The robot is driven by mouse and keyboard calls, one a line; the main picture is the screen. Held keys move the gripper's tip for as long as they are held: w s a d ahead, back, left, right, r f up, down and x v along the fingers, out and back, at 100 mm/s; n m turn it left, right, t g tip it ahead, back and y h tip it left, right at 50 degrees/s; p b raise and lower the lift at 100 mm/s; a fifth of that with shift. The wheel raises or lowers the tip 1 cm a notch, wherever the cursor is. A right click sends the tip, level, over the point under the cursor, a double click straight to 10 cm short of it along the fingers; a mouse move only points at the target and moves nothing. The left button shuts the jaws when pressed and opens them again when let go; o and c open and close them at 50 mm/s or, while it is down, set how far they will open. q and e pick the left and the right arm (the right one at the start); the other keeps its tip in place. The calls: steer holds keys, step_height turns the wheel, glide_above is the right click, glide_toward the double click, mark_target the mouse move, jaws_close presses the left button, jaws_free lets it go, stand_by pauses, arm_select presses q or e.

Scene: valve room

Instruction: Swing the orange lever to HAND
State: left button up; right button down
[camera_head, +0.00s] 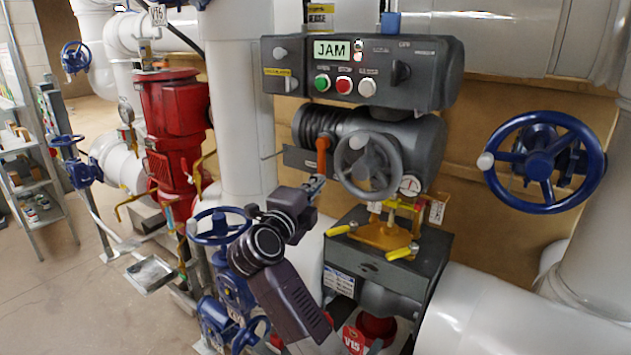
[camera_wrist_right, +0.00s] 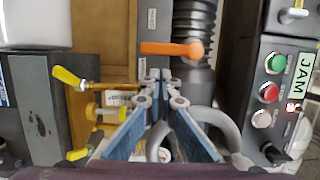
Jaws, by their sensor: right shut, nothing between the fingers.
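The orange lever (camera_head: 321,155) is on the dark grey actuator, left of the grey handwheel (camera_head: 367,165). In the head view it points down. In the right wrist view the lever (camera_wrist_right: 172,49) lies crosswise, its rounded hub at the right end. My right gripper (camera_head: 318,184) is shut and empty, its tips just below the lever's lower end in the head view. In the wrist view the tips (camera_wrist_right: 160,78) are close to the lever with a small gap in the picture; I cannot tell contact. My left gripper is not in view.
The control box (camera_head: 360,75) above displays JAM and has green, red and white buttons. Yellow-handled fittings (camera_head: 400,251) stand below the handwheel. A blue handwheel (camera_head: 543,163) is at right; a white pipe (camera_head: 240,110) rises at left.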

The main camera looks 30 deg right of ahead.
mark_target(322, 158)
arm_select(q)
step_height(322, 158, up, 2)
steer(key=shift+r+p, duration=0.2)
steer(key=shift+p, duration=0.7)
arm_select(e)
steer(key=x, duration=0.7)
steer(key=shift+f, duration=0.1)
